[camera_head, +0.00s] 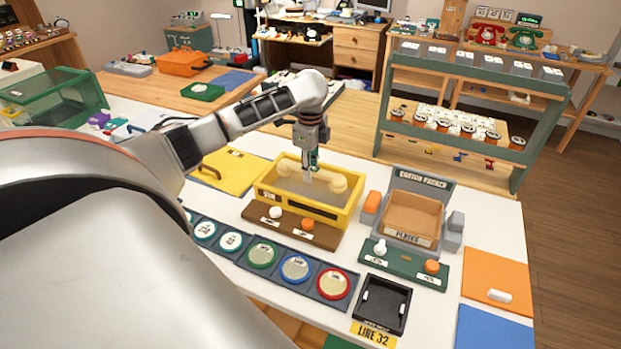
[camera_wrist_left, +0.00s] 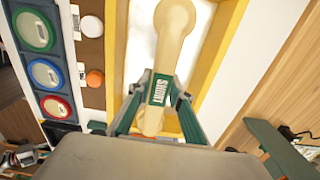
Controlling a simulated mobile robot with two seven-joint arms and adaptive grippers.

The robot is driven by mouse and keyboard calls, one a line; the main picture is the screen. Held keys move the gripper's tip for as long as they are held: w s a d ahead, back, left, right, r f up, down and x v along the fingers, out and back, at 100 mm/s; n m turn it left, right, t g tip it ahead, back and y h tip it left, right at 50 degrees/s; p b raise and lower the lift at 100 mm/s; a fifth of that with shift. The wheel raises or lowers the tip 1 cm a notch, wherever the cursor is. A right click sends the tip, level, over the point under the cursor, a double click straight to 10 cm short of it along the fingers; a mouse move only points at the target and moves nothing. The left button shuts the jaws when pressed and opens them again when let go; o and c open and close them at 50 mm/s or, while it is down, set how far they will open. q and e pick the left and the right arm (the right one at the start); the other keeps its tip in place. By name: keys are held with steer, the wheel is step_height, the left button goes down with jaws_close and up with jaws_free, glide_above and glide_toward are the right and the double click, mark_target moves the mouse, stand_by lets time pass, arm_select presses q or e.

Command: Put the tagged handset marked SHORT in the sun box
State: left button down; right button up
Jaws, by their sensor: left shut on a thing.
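The cream handset (camera_head: 339,183) is at the open yellow box (camera_head: 322,213), within its walls as seen from above. I cannot tell whether it touches the box floor. In the left wrist view the handset (camera_wrist_left: 174,40) carries a green tag marked SHORT (camera_wrist_left: 160,90). My left gripper (camera_head: 308,176) points down and is shut on the handset at the tag; its fingers (camera_wrist_left: 160,95) stand on both sides of it. The yellow box has a dark label on its front, too small to read surely. My right gripper is not in view.
A yellow lid-like panel (camera_head: 232,171) lies left of the box. A brown strip with a white and an orange knob (camera_head: 307,224) is in front. A row of coloured discs (camera_head: 296,268), a black cradle (camera_head: 383,303) and a wooden tray (camera_head: 412,216) stand nearby.

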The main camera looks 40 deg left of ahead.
mark_target(310, 194)
arm_select(q)
steer(key=shift+f, duration=2.8)
steer(key=shift+f, duration=0.15)
steer(key=c, duration=1.8)
jaws_free()
steer(key=shift+c, duration=0.2)
step_height(310, 194, up, 12)
steer(key=shift+r, duration=0.2)
